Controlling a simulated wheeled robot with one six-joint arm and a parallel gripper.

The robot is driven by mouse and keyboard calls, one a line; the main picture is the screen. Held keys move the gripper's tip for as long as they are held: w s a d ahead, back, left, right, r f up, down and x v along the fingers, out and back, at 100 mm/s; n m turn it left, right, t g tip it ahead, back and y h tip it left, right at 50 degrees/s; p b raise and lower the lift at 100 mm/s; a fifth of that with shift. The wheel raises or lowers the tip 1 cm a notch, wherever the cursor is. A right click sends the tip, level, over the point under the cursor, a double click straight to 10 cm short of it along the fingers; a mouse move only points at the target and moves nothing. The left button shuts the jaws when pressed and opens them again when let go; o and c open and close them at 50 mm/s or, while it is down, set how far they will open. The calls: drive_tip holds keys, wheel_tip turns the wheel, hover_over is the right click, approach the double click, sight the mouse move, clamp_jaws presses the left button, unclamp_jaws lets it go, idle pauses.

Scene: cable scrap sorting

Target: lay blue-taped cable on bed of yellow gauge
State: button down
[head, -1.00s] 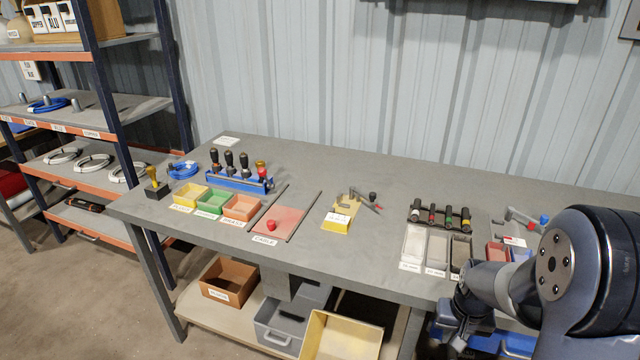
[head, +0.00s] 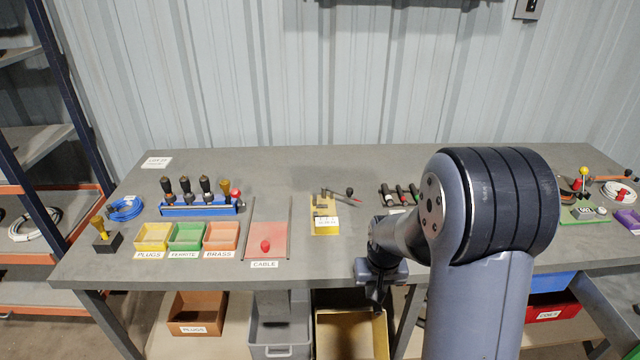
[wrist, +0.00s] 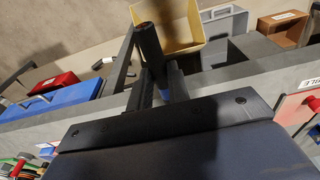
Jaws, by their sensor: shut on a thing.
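The yellow gauge (head: 325,228) lies on the table in the middle of the head view, with a grey lever mechanism at its back and a white label on it. My gripper (head: 376,292) is at the table's front edge, to the right of and nearer than the gauge. In the wrist view my gripper (wrist: 158,92) is shut on a short black cable (wrist: 148,48) with a brownish end. A bit of blue shows beside the fingers, and I cannot tell if it is the tape. The gauge is not visible in the wrist view.
A red cable panel (head: 266,240) with a knob lies left of the gauge. Yellow, green and orange bins (head: 187,236) and a blue tool rack (head: 198,208) stand farther left. A yellow crate (head: 351,334) is below.

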drive_tip(key=shift+r+p, duration=0.4)
drive_tip(key=shift+r, duration=0.35)
drive_tip(key=w+a, duration=0.5)
drive_tip(key=a, duration=0.5)
drive_tip(key=shift+w+a+r+b, duration=0.3)
drive_tip(key=shift+a+r+b, duration=0.05)
drive_tip(key=shift+r, duration=0.1)
